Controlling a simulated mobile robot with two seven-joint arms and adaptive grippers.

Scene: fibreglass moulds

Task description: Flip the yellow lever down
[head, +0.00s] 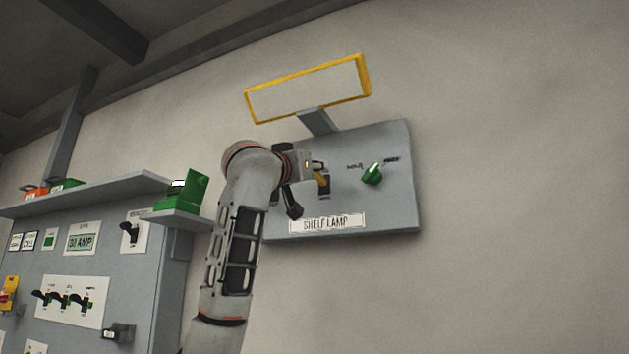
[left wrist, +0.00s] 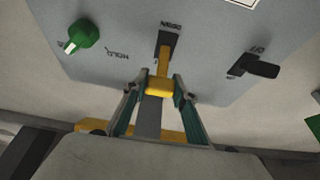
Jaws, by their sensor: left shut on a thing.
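The yellow lever (head: 321,177) stands out from a dark slot in the grey SHELF LAMP panel (head: 397,205), partly hidden by my gripper in the head view. My left gripper (head: 313,173) reaches it from the left. In the left wrist view, which shows the panel upside down, the lever (left wrist: 165,66) runs from its slot to a wide yellow tip. The fingers of my left gripper (left wrist: 158,90) are shut on that tip, one on each side. A label reading DOWN sits at one end of the slot. My right gripper is not in view.
A green knob (head: 373,174) is right of the lever on the same panel. A black lever (left wrist: 262,66) is on its other side. A yellow-framed lamp (head: 308,88) hangs above. A grey cabinet (head: 110,270) with switches and shelves stands at lower left.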

